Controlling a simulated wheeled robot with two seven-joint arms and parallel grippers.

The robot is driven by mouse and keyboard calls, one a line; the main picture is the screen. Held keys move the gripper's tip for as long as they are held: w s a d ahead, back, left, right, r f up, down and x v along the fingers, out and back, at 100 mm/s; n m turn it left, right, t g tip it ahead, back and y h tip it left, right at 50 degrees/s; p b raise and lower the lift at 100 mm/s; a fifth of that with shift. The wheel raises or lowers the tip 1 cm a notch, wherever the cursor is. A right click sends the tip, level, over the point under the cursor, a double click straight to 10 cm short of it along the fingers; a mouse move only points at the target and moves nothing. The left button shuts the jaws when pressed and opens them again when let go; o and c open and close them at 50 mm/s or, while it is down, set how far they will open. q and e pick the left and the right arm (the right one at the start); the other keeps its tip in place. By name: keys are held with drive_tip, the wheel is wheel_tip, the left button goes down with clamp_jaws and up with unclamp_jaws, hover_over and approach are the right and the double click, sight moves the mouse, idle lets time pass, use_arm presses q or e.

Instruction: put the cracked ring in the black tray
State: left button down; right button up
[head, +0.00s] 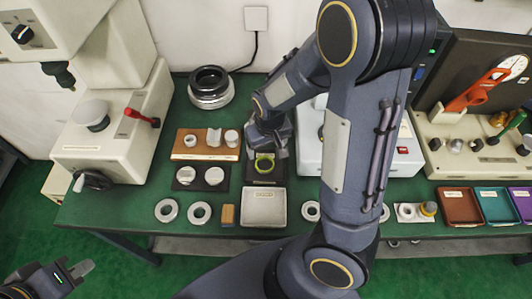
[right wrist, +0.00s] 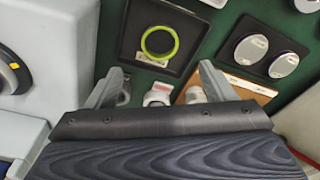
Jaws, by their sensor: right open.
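A yellow-green ring (right wrist: 160,42) lies in the square black tray (right wrist: 188,22), over a small white label. In the head view the ring (head: 264,164) and black tray (head: 264,181) show just below my right gripper (head: 268,148). Pale metal rings (head: 166,210) lie on the front of the table. I cannot make out a crack on any ring. My left gripper (head: 76,277) is low at the left, away from the table; its finger gap is unclear.
A light grey labelled tray (head: 264,220) stands in front of the black tray. A dark plate with two silver discs (head: 214,176) and a wooden stand (head: 184,151) are to its left. A white machine (head: 110,140) stands far left. Coloured trays (head: 460,206) are far right. My right arm hides the middle.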

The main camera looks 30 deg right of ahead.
drive_tip(key=s+a+r+t+y, duration=0.2)
drive_tip(key=s+r, duration=0.5)
drive_tip(key=r, duration=0.1)
drive_tip(key=s+a+r+t+y, duration=0.2)
drive_tip(key=s+r, duration=0.6)
drive_tip(key=shift+s, duration=0.3)
drive_tip(key=shift+r, duration=0.1)
idle(0.5)
